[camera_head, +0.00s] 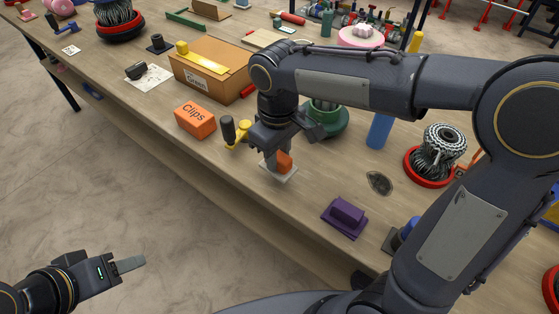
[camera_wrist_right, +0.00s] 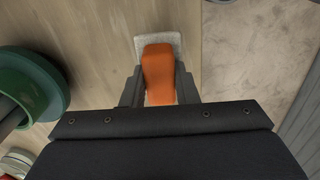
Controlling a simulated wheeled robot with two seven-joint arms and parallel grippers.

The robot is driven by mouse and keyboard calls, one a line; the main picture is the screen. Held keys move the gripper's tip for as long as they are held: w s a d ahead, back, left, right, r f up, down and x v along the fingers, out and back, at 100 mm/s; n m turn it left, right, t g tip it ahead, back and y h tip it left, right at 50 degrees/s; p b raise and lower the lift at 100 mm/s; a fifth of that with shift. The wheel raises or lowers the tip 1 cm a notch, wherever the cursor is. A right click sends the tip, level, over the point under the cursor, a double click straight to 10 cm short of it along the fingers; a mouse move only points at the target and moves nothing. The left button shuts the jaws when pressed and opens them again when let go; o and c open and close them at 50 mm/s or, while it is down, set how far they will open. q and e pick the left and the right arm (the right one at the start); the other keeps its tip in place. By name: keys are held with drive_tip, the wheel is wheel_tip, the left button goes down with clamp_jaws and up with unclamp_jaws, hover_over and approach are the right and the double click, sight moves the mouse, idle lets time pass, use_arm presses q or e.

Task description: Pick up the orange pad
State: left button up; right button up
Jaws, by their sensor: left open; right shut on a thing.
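The orange pad is a block with an orange grip (camera_head: 285,161) on a pale grey base (camera_head: 279,173). It is at the workbench's front part in the head view. My right gripper (camera_head: 275,160) comes down from above and is shut on the orange grip. In the right wrist view the orange grip (camera_wrist_right: 158,72) sits between the two fingers, with the pale base (camera_wrist_right: 174,40) beyond it. I cannot tell whether the base touches the bench. My left gripper (camera_head: 131,263) is open and empty, off the bench at the lower left.
An orange Clips box (camera_head: 195,119) and a yellow-and-black tool (camera_head: 240,133) lie left of the right gripper. A green round object (camera_head: 333,123) stands just behind it. A purple block (camera_head: 344,217) lies to the right. The bench's front edge is close.

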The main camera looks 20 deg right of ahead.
drive_tip(key=s+a+r, duration=0.2)
drive_tip(key=a+r, duration=0.2)
drive_tip(key=a, duration=0.2)
drive_tip(key=s+a+r, duration=0.3)
drive_tip(key=a+r, duration=0.2)
drive_tip(key=a, duration=0.1)
drive_tip(key=shift+s+a+r, duration=0.15)
drive_tip(key=shift+s+a, duration=0.1)
drive_tip(key=shift+a, duration=0.05)
